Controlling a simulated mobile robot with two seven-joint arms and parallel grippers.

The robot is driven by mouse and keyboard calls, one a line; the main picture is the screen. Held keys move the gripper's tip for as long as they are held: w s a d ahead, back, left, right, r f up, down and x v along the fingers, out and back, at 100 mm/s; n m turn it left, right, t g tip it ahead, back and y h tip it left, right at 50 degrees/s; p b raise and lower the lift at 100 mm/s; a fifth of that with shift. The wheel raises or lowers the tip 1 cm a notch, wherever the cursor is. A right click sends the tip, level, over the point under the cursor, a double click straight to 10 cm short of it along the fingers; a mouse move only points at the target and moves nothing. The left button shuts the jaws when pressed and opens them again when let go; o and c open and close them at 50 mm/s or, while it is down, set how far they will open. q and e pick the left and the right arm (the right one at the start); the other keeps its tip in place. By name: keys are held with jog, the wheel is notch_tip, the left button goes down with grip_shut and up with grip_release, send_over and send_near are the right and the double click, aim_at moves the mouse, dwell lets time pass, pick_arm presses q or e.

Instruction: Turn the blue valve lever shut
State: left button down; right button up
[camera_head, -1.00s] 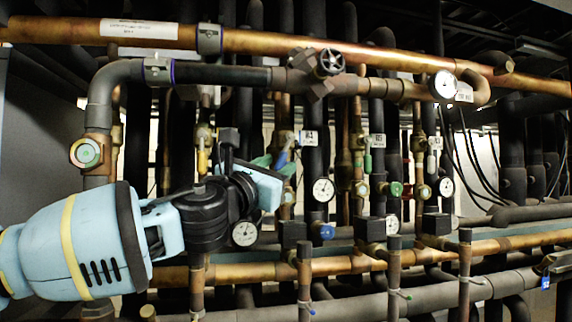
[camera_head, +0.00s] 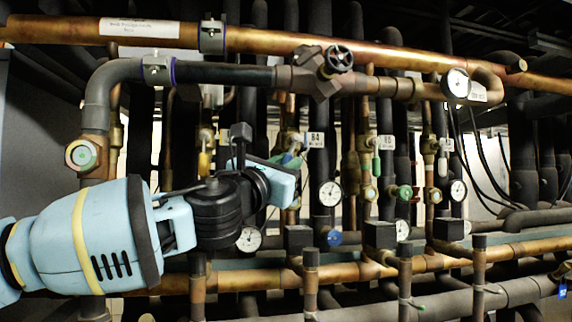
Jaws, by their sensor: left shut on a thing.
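The blue valve lever (camera_head: 293,153) sits on a vertical pipe near the middle of the head view, left of the white B4 label. My left gripper (camera_head: 287,162) reaches in from the left, with its light-blue body just below and left of the lever. Its teal fingertips are at the lever and are shut on it. The fingers partly hide the lever and its valve body, so its exact angle is hard to tell. My right gripper is not in view.
A thick copper pipe (camera_head: 400,60) and a black handwheel (camera_head: 339,59) lie above. A round gauge (camera_head: 330,193) and a blue cap (camera_head: 334,238) are right of the gripper. Yellow (camera_head: 203,163) and green (camera_head: 376,163) levers flank it. Pipes crowd the space.

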pick_arm(q)
jog(key=shift+a, duration=0.15)
jog(key=shift+s+a+r+m+g+y, duration=0.1)
jog(key=shift+a+r+m+g+y, duration=0.2)
jog(key=shift+m+g, duration=0.5)
jog(key=shift+s+a+r+m+g+y, duration=0.1)
jog(key=shift+a+r+m+g+y, duration=0.2)
jog(key=shift+m+g, duration=0.5)
jog(key=shift+a+r+m+g+y, duration=0.25)
jog(key=shift+m+g, duration=0.25)
jog(key=shift+m, duration=0.6)
jog(key=shift+a+r+g, duration=0.1)
jog(key=shift+a+g, duration=0.05)
jog(key=shift+g, duration=0.15)
jog(key=c, duration=1.4)
grip_release()
